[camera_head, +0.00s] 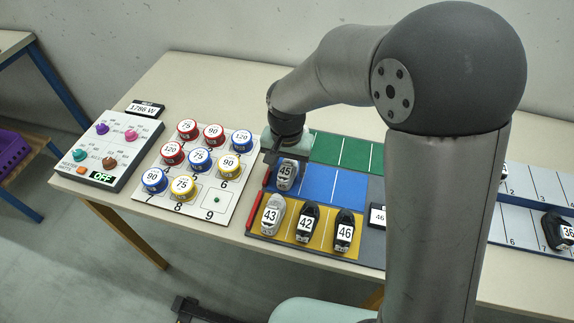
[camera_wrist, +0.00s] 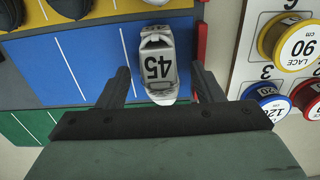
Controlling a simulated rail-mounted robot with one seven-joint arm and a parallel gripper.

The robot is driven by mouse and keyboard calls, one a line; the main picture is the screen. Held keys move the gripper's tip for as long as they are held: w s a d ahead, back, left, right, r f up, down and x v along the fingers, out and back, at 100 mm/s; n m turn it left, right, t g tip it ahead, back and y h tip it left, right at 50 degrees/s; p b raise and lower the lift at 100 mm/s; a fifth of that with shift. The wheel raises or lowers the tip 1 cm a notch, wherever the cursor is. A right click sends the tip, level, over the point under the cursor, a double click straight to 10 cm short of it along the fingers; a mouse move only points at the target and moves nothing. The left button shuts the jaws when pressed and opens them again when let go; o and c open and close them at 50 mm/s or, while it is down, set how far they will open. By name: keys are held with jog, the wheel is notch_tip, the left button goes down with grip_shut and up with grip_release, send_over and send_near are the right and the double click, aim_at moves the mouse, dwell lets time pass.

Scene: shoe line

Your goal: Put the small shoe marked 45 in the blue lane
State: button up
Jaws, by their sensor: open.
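The small grey shoe marked 45 (camera_head: 286,175) stands in the blue lane (camera_head: 330,184), in its leftmost slot in the head view. In the wrist view the shoe (camera_wrist: 158,66) lies ahead of and between the two fingers, with its 45 label facing up. My gripper (camera_wrist: 164,84) is open, and a gap shows on each side of the shoe. In the head view my gripper (camera_head: 284,155) is at the far end of the shoe, low over the lane.
The yellow lane (camera_head: 325,242) in front holds shoes 43 (camera_head: 272,214), 42 (camera_head: 303,222) and 46 (camera_head: 344,231). The green lane (camera_head: 350,150) behind looks empty where visible. A red bar (camera_head: 256,212) edges the left side. A board of lace spools (camera_head: 217,190) stands left.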

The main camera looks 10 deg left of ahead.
aim_at(287, 166)
notch_tip(287, 166, up, 11)
jog(key=shift+r, duration=0.2)
jog(key=s+d+f, duration=0.1)
jog(key=s+d, duration=0.4)
jog(key=d, duration=0.3)
jog(key=s+d+f, duration=0.1)
jog(key=s+d, duration=0.4)
jog(key=d, duration=0.3)
jog(key=s+d+f+n, duration=0.1)
jog(key=s+d, duration=0.4)
jog(key=d, duration=0.3)
jog(key=shift+s+d, duration=0.15)
jog(key=shift+s, duration=0.1)
